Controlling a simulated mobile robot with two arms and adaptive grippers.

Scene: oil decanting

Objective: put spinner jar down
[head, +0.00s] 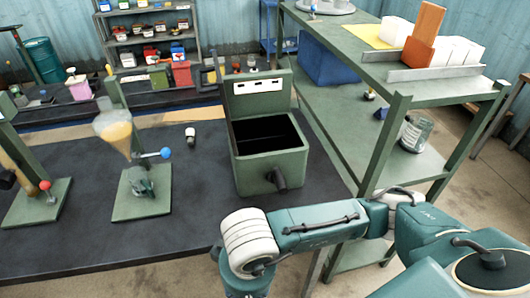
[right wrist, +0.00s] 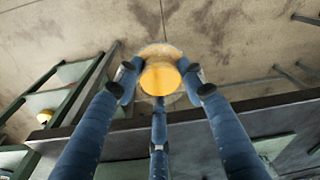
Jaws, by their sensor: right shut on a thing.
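A round, clear-walled jar (right wrist: 160,78) with amber contents sits between the blue fingers of my right gripper (right wrist: 160,92) in the right wrist view; I take it to be the spinner jar. The fingers are shut on it from both sides, with a third finger below it in the picture. Behind the jar is bare floor, with the dark table edge lower in the picture. In the head view my right arm bends down out of the bottom edge, so the right gripper and held jar are hidden there. My left gripper is not in view.
The dark table (head: 60,245) carries a green stand (head: 140,205) below an amber-filled glass funnel (head: 115,135) and an open green box (head: 268,165) with a spout. A green shelf unit (head: 398,105) stands right, with a glass jar (head: 415,134) on it. The table's front middle is clear.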

